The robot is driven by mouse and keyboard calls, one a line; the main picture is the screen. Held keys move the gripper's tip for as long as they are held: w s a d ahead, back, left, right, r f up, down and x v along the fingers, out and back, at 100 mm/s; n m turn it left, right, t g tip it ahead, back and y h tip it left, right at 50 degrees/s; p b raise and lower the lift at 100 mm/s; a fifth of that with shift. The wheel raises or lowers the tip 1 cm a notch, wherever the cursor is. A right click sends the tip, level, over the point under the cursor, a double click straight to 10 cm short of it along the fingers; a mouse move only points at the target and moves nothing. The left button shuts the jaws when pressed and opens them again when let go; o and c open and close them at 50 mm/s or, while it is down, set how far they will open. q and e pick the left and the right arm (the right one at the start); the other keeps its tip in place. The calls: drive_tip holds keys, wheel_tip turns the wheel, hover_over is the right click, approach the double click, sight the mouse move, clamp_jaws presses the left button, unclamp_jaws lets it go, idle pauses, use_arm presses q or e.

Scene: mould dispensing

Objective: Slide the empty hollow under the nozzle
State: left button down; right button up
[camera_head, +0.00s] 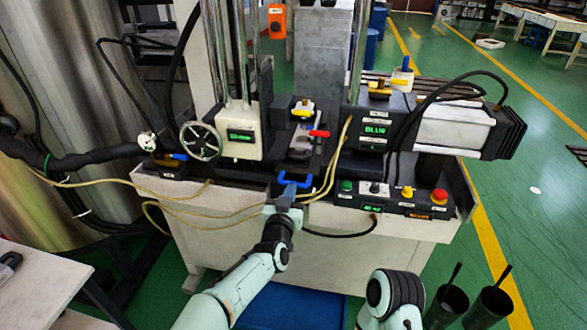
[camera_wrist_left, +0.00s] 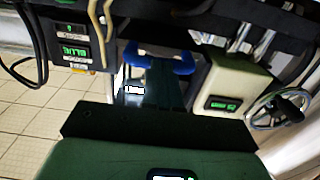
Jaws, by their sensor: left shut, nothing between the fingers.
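A blue U-shaped handle (camera_head: 294,180) sits at the front of a dark slide in the middle of the machine. It also shows near the top of the left wrist view (camera_wrist_left: 158,62). A grey metal piece (camera_head: 300,145) lies behind it, with a red lever (camera_head: 319,133) beside it. A yellow-topped fitting (camera_head: 302,108) stands above; I cannot tell whether it is the nozzle. No hollow can be made out. My left gripper (camera_head: 287,192) is shut and empty just in front of the blue handle; I cannot tell whether they touch. My right gripper is out of view.
A handwheel (camera_head: 200,142) and a green display box (camera_head: 240,135) stand left of the slide. A display reading BLUE (camera_head: 376,129) and a button panel (camera_head: 390,198) are at right. Pale hoses (camera_head: 328,178) hang close beside the handle. Two dark cylinders (camera_head: 492,306) stand at bottom right.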

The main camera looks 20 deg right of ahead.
use_arm(q)
drive_tip(key=shift+x, duration=0.75)
idle(0.5)
drive_tip(key=b+v, duration=0.2)
drive_tip(key=v, duration=0.5)
drive_tip(key=shift+b, duration=0.4)
